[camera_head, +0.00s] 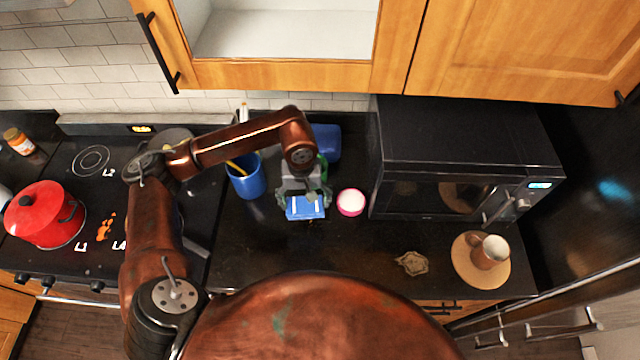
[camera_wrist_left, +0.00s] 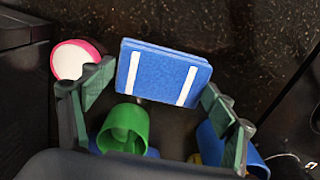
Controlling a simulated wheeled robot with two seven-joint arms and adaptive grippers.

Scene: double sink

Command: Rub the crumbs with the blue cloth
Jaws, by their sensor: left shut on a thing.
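The blue cloth (camera_head: 304,212) is a flat blue block with two white stripes, near the back of the black counter, left of the microwave. My left gripper (camera_head: 303,199) reaches over the counter and is shut on it. In the left wrist view the cloth (camera_wrist_left: 163,75) sits between the two fingers of my left gripper (camera_wrist_left: 150,98). Whether the cloth touches the counter cannot be told. The orange crumbs (camera_head: 105,227) lie on the black stovetop at the left, just right of the red pot and well apart from the cloth. My right gripper is not in view.
A red pot (camera_head: 42,214) stands on the stove (camera_head: 70,180). A blue cup (camera_head: 247,180) and a pink-rimmed white bowl (camera_head: 350,202) flank my gripper. A green cup (camera_wrist_left: 125,122) is close by. The microwave (camera_head: 400,150) stands right; a mug (camera_head: 489,252) sits on a round board. The counter's front middle is clear.

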